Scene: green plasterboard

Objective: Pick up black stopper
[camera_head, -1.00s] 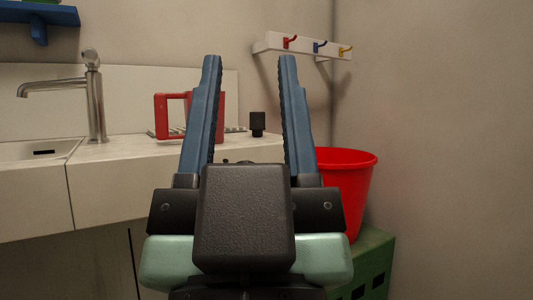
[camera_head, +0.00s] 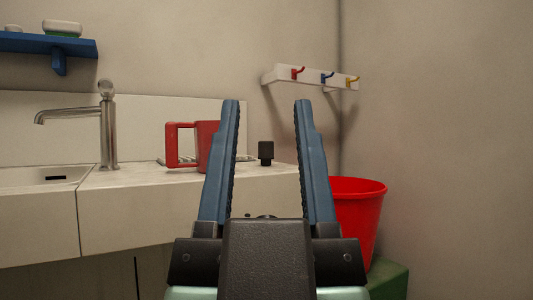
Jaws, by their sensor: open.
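The black stopper (camera_head: 265,151) is a small dark cylinder with a narrower base. It stands upright on the right part of the pale counter (camera_head: 125,180). My gripper (camera_head: 266,103) is open and empty, with two long blue fingers pointing up and away in the picture. The stopper appears between the two fingers in this view, farther off than them, and nothing touches it. Its full outline is visible.
A red mug (camera_head: 184,146) stands left of the stopper, partly behind the left finger, beside a drain rack. A metal faucet (camera_head: 107,130) and sink are at left. A red bucket (camera_head: 358,205) is at right. A hook rail (camera_head: 312,78) and blue shelf (camera_head: 50,44) are on the wall.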

